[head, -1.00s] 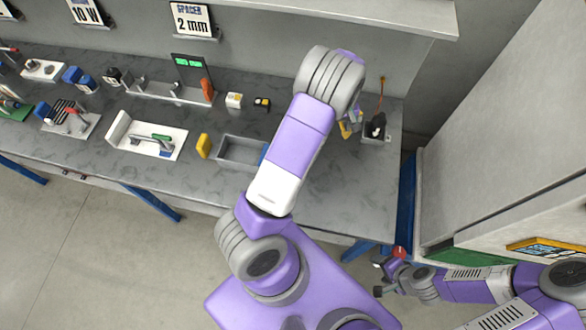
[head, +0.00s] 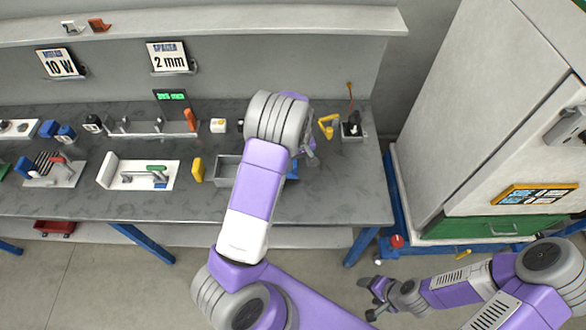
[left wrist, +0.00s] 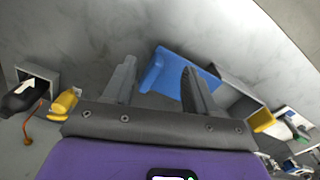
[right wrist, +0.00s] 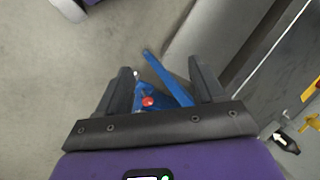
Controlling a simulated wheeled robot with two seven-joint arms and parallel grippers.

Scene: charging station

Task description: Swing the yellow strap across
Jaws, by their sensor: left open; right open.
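A small bent yellow piece (head: 328,126), which I take for the strap, is at the bench's right end, beside a small grey box (head: 352,138) holding a black part with a white arrow. In the left wrist view the yellow piece (left wrist: 64,103) lies left of my left gripper (left wrist: 158,85). That gripper is open, its fingers apart, above the bench; the arm partly hides it in the head view (head: 308,152). My right gripper (head: 372,298) is open and low, in front of the bench's right end. Between its fingers (right wrist: 160,88), the right wrist view shows blue framing beyond.
A grey tray (head: 228,171) with a blue item stands beside a yellow block (head: 197,169). A white fixture (head: 112,174) is further left. A tall cabinet (head: 480,120) stands to the right. A red knob (head: 397,241) is by the blue frame.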

